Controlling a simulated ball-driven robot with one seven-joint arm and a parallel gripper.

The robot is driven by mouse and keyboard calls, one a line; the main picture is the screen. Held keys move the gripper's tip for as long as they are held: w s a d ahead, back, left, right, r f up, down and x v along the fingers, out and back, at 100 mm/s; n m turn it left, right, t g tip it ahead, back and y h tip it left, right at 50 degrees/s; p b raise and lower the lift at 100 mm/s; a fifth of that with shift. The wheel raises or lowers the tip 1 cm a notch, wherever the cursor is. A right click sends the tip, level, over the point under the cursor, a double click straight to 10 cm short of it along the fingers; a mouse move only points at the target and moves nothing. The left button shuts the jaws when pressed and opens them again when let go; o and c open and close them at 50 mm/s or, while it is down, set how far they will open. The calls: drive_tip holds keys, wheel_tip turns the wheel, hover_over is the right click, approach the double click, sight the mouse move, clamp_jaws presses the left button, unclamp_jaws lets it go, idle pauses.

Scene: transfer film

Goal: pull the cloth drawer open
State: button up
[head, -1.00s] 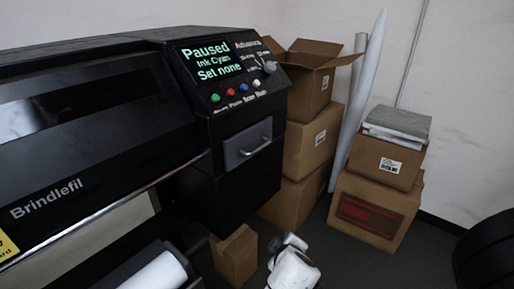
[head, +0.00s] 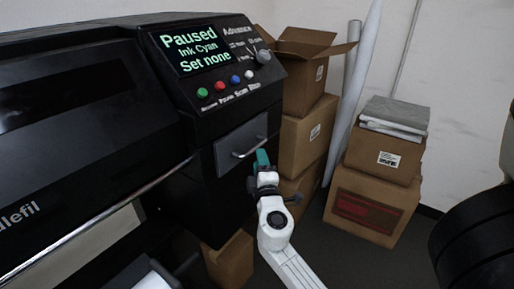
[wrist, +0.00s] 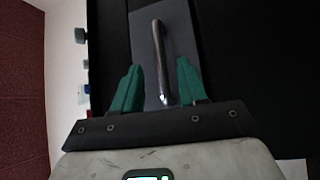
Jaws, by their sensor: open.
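The cloth drawer (head: 226,150) is a grey front panel on the black machine's side, below the buttons, and it looks closed. Its metal bar handle (head: 250,148) shows in the head view. In the wrist view the handle (wrist: 161,62) runs lengthwise up the grey drawer front (wrist: 146,48). My gripper (head: 262,158) is at the right end of the handle in the head view. In the wrist view my gripper (wrist: 158,82) has its green fingers open, one on each side of the handle's near end, with gaps showing on both sides.
The black machine (head: 90,130) fills the left, with a lit screen (head: 197,50), coloured buttons and a knob (head: 263,56). Stacked cardboard boxes (head: 305,140) stand close behind my gripper. More boxes (head: 372,200) are at the right. Some dark floor shows between.

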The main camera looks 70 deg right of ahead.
drive_tip(key=shift+p+x, duration=0.3)
drive_tip(key=shift+x, duration=2.55)
drive_tip(key=shift+c, duration=0.3)
clamp_jaws()
